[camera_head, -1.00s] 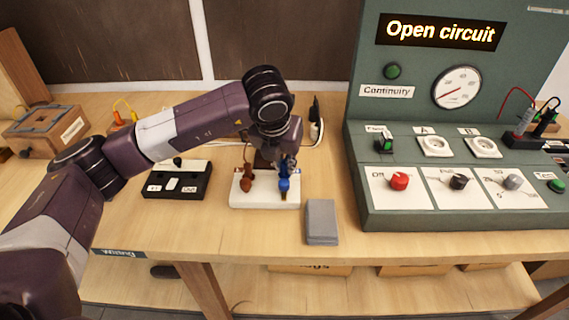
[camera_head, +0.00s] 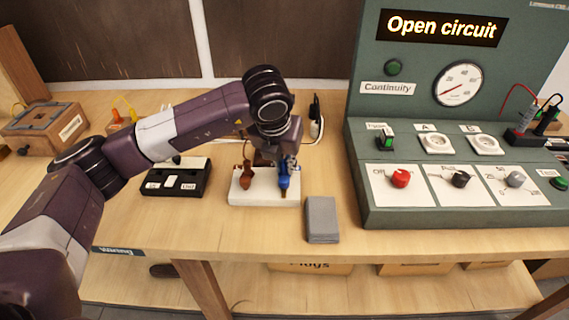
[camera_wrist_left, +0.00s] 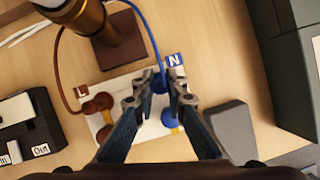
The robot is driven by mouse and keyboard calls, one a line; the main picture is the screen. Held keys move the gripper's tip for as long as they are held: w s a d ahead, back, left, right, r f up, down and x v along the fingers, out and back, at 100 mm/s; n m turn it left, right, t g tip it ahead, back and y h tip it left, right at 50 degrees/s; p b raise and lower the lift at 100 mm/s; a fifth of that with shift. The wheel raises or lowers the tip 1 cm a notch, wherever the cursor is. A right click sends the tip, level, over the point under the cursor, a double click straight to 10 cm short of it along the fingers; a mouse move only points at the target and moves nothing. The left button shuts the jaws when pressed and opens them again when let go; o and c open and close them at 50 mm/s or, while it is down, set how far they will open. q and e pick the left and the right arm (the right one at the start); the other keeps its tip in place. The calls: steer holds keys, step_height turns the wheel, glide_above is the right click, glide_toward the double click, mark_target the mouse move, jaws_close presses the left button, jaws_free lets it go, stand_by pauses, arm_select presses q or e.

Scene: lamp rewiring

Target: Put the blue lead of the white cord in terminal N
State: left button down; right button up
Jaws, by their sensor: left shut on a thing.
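A white terminal block (camera_head: 262,199) stands on the bench, with a brown terminal (camera_head: 247,178) on its left and a blue terminal (camera_wrist_left: 170,121) on its right. In the left wrist view a brown tag L (camera_wrist_left: 82,91) and a blue tag N (camera_wrist_left: 175,60) mark the two sides. My left gripper (camera_wrist_left: 162,80) points down over the N side, shut on the blue lead (camera_wrist_left: 149,32), which runs up and away from between its fingertips. The fingers hide the lead's end, so I cannot tell whether it sits in the terminal. My right gripper is not in view.
A grey block (camera_head: 321,219) lies just right of the terminal block. A black switch box (camera_head: 155,190) stands to the left, and the large green test panel (camera_head: 400,212) to the right reads "Open circuit". A brown lead (camera_wrist_left: 60,70) arcs to terminal L.

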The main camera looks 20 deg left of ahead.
arm_select(q)
steer(key=shift+f, duration=0.1)
steer(key=c, duration=1.9)
jaws_free()
